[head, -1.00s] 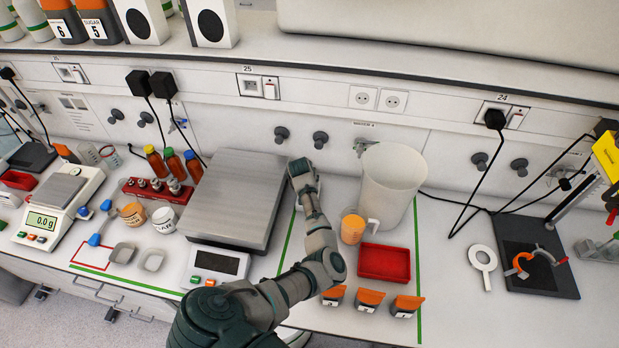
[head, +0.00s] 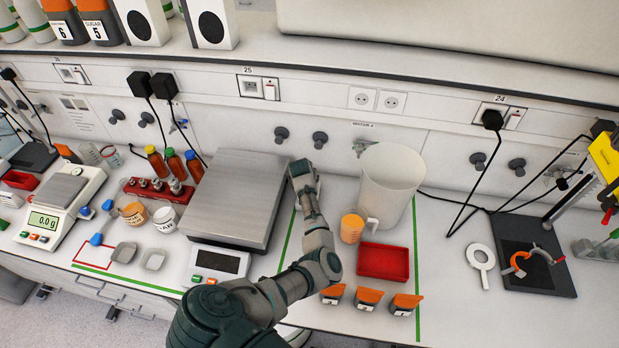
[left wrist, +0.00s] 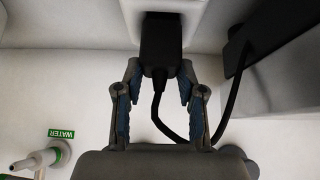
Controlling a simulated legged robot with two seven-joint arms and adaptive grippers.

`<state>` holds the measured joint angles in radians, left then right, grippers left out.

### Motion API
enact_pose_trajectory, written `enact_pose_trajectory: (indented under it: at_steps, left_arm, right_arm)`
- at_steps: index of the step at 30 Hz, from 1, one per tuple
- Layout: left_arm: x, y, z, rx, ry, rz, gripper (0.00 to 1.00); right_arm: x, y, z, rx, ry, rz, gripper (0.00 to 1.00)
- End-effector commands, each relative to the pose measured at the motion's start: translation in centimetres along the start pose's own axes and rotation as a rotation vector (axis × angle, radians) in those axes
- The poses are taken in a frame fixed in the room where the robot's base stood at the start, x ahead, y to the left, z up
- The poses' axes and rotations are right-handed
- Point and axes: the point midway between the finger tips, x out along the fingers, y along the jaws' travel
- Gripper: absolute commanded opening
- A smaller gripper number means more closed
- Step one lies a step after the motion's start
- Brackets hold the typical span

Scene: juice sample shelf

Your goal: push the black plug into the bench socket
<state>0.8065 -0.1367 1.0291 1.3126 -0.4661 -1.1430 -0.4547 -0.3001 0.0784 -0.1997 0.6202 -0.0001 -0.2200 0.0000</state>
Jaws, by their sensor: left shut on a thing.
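In the left wrist view the black plug (left wrist: 161,40) stands between the tips of my left gripper (left wrist: 161,68), which is shut on it near its cable end. The plug's far end meets a white block (left wrist: 200,12), likely the bench socket's housing. The contact face is hidden, so I cannot tell how deep the plug sits. Its black cable loops down and off to the right. In the head view one arm of mine (head: 315,265) reaches in from the lower left; its fingers and any plug at them cannot be made out. My right gripper is not seen.
The left wrist view also shows a large black object (left wrist: 270,35) with a cable on the right, and a tap (left wrist: 38,160) at lower left. The head view shows a steel balance (head: 237,190), a white pitcher (head: 390,185) and a red tray (head: 383,262) near my arm.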

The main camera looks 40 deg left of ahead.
Motion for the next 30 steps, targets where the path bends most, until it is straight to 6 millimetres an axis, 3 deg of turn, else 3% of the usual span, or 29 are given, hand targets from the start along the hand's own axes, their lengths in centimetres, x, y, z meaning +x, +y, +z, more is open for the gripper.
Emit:
enact_pose_trajectory:
  at_steps: [14, 15, 18, 30]
  left_arm:
    - [0.5, 0.1, 0.6, 0.001, -0.012, 0.003, 0.0]
    - [0.6, 0.2, 0.6, 0.001, -0.013, 0.003, 0.49]
    - [0.5, 0.1, 0.6, 0.001, -0.011, 0.003, 0.68]
    - [-0.6, 0.1, 0.3, 0.0, -0.004, 0.001, 0.68]
  right_arm:
    - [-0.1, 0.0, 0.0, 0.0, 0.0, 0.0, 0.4]
    - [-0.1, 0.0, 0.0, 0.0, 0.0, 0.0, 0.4]
    - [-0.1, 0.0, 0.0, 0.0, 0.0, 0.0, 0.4]
    - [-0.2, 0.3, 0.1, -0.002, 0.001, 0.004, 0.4]
